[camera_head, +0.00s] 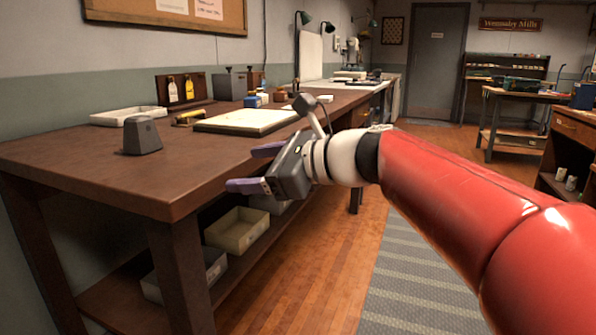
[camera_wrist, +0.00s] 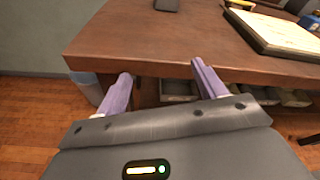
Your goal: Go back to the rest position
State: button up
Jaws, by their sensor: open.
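My gripper (camera_head: 247,168) is open and empty, with its two purple fingers spread apart. It hangs in the air by the front edge of the brown wooden workbench (camera_head: 92,172) in the head view, and my red arm reaches in from the right. In the wrist view my gripper (camera_wrist: 160,85) points toward the bench edge, with the bench top (camera_wrist: 160,45) beyond the fingertips. Nothing lies between the fingers.
On the bench stand a grey block (camera_head: 143,136), a white tray (camera_head: 127,116) and a pale board (camera_head: 246,122). Bins (camera_head: 237,231) sit on the shelf below. A striped rug (camera_head: 405,275) and open wooden floor lie right of the bench. Another bench (camera_head: 516,95) stands far right.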

jog(key=s+d+f+n+g+h+p, duration=0.1)
jog(key=s+d+f+n+h+p, duration=0.5)
jog(key=s+d+f+n+h, duration=0.7)
jog(key=s+d+f+n, duration=0.5)
jog(key=s+d+f, duration=0.1)
jog(key=d, duration=0.3)
jog(key=shift+s+n+h, duration=0.3)
jog(key=shift+s+h, duration=0.05)
jog(key=shift+h, duration=0.05)
jog(key=shift+s+d+f, duration=0.1)
jog(key=shift+d+f, duration=0.05)
jog(key=shift+f, duration=0.15)
